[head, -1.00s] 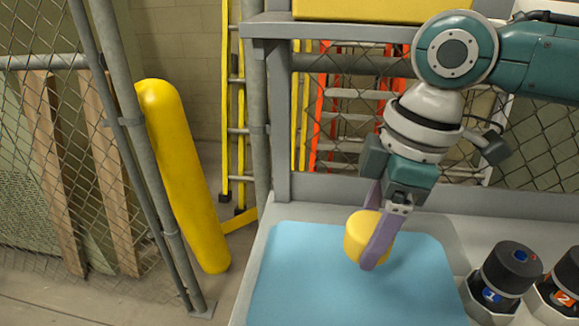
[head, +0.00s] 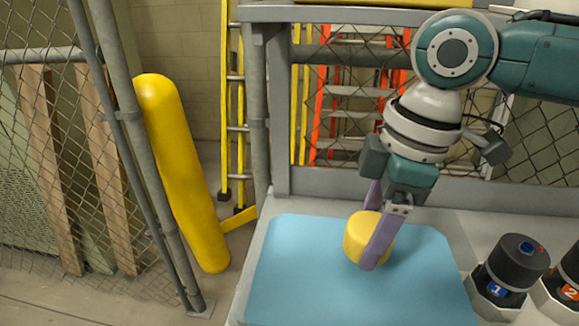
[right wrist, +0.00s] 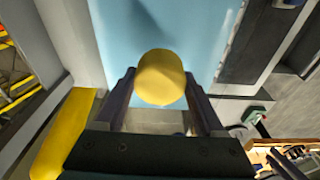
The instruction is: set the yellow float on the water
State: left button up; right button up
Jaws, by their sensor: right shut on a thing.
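The yellow float (head: 358,238) is a short round cylinder, held between the purple fingers of my right gripper (head: 372,240). In the right wrist view the float (right wrist: 161,78) sits between both fingertips (right wrist: 160,84), with the blue water behind it. The water (head: 300,285) is a flat light-blue surface in a grey tank. The float appears above the water's far part; the head view does not show clearly how large the gap is. A dark shadow lies on the water in the right wrist view. My left gripper is not in view.
Two black cylinders labelled 1 (head: 515,265) and 2 (head: 572,275) stand in grey holders right of the water. A grey frame and mesh fence rise behind the tank. A yellow post (head: 180,175) stands left. The water's front part is clear.

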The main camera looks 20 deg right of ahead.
jog(key=shift+f+b, duration=1.25)
jog(key=shift+f, duration=1.6)
